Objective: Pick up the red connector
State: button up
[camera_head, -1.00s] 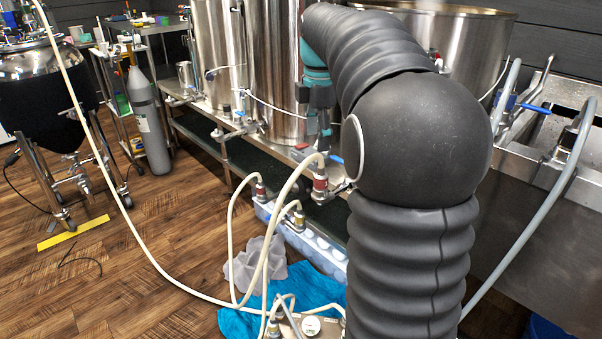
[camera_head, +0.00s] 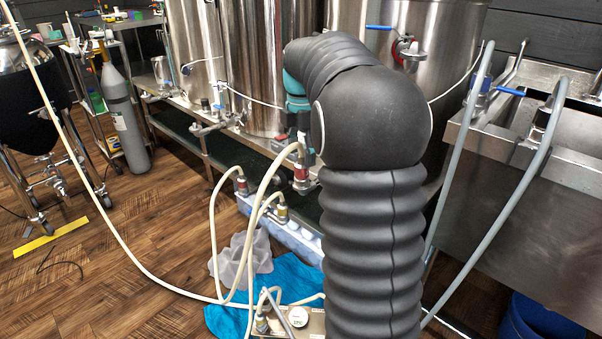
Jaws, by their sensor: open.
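A hose connector with a red band (camera_head: 301,176) sits at the end of a cream hose, just left of my arm. A second connector with a red band (camera_head: 241,185) sits on another cream hose, further left and a little lower. I cannot tell which of them the task means. My black-sleeved arm stands in front of the tanks, and part of my wrist with teal bands shows at its left edge.
A yellow-banded connector (camera_head: 282,213) hangs between the red ones. A blue cloth (camera_head: 285,275), a translucent grey piece (camera_head: 240,265) and a gauge box (camera_head: 305,320) lie below. Steel tanks (camera_head: 250,60) stand behind, a sink (camera_head: 500,190) right.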

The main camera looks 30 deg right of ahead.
aim_at(302, 164)
notch_tip(302, 164, down, 5)
jog(key=shift+w+d, duration=0.1)
jog(key=shift+w, duration=0.05)
jog(key=shift+c, duration=0.3)
grip_shut()
jog(key=shift+r, duration=0.15)
jog(key=shift+r, duration=0.55)
notch_tip(302, 164, up, 3)
jog(key=shift+f, duration=0.15)
jog(key=s+d+r, duration=0.6)
jog(key=d+r, duration=0.1)
jog(key=d, duration=0.3)
jog(key=shift+p, duration=0.3)
